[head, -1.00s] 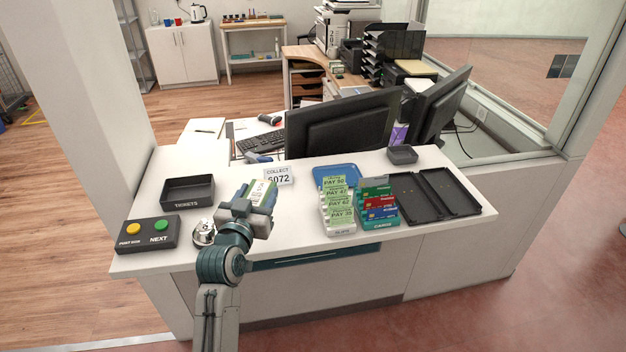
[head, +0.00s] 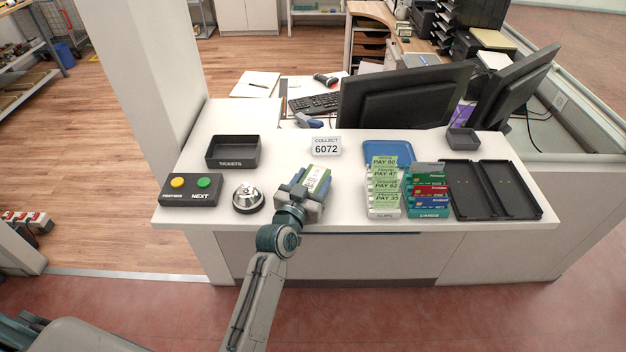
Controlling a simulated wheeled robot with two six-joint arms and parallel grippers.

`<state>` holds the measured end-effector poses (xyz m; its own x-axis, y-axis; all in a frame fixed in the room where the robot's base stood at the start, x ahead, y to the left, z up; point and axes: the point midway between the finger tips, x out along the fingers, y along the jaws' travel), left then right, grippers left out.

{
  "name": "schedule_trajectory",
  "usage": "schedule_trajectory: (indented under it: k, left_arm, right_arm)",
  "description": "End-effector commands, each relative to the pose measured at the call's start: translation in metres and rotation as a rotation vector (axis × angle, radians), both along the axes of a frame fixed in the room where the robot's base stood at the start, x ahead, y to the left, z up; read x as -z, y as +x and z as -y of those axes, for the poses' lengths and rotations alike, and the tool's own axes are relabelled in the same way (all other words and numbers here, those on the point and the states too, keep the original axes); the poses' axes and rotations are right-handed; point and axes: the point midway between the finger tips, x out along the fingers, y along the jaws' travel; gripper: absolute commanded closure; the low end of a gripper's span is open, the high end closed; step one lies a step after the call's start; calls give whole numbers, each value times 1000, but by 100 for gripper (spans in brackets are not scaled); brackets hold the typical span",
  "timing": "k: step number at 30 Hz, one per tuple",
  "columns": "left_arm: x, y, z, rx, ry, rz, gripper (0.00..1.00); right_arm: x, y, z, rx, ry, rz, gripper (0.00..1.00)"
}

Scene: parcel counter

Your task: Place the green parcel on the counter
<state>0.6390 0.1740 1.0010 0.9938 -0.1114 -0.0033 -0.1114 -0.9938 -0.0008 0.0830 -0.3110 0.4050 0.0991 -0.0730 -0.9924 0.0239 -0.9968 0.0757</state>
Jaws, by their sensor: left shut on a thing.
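The green parcel (head: 318,178), a small box with green on top and a white label, is between the fingers of my left gripper (head: 307,185). My left gripper is shut on it, over the front middle of the white counter (head: 340,205). The gripper hides part of the parcel. I cannot tell whether its underside touches the counter. My right gripper is not in view.
A bell (head: 248,198) and button box (head: 191,189) are left of the gripper; the tickets tray (head: 233,165) is behind them. The collect sign (head: 325,146) stands behind the parcel. Slips (head: 384,212), cards (head: 428,212), a blue tray (head: 388,147) and black trays (head: 493,190) are right.

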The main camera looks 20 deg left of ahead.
Motion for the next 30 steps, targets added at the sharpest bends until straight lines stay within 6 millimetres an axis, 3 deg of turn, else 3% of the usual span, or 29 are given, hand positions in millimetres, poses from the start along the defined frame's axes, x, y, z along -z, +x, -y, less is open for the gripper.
schedule_trajectory:
  k: [11, 12, 15, 26, 30]
  left_arm:
    - [6, 0, 0, 0, 0, 2, 74]
    - [5, 0, 0, 0, 0, 1, 42]
    - [5, 0, 0, 0, 0, 1, 24]
    - [0, 0, 0, 0, 0, 1, 24]
    - [6, -20, -2, -1, 0, 0, 24]
  right_arm:
    - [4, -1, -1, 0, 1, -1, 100]
    - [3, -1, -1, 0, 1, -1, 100]
    - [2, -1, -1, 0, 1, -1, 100]
    - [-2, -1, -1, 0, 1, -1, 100]
    - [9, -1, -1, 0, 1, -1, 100]
